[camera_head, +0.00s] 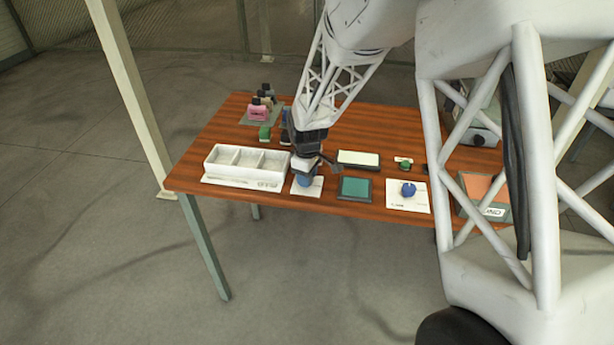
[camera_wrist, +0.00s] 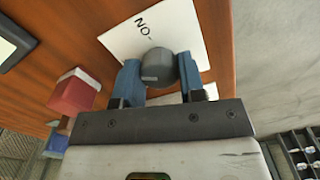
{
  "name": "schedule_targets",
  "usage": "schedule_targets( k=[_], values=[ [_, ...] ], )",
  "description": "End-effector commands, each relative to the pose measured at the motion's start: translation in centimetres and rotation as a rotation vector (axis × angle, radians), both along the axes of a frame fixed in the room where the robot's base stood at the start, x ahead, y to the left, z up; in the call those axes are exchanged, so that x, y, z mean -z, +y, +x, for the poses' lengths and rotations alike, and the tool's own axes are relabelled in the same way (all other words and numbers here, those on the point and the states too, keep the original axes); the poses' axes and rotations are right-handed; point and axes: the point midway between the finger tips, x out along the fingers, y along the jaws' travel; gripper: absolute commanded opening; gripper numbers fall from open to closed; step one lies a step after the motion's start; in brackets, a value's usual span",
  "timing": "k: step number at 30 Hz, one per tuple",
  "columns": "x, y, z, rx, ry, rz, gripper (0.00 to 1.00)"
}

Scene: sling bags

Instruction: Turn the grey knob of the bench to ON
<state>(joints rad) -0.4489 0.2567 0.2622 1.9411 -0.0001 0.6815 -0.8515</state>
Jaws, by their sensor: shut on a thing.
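The grey knob (camera_wrist: 157,66) sits on a white plate (camera_wrist: 138,32) on the wooden bench. The plate carries the letters ON, seen upside down in the wrist view, with a short line beside them. My gripper (camera_wrist: 158,72) has its two blue fingers on opposite sides of the knob and is shut on it. In the head view, my gripper (camera_head: 306,176) is low over the white plate (camera_head: 304,190), just right of the tray, and hides the knob. I cannot tell which way the knob points.
A white three-compartment tray (camera_head: 215,171) stands left of the plate. A teal pad (camera_head: 355,188) and a pale dark-framed panel (camera_head: 358,158) lie to the right.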

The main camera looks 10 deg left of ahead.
Motion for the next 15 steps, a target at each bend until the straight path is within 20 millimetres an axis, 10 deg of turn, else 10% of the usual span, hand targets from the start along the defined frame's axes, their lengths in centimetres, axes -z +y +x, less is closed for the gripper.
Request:
schedule_targets(
  k=[15],
  values=[
    [-0.14, 0.01, 0.05, 0.489, -0.001, 0.001, 0.13]
  ],
)
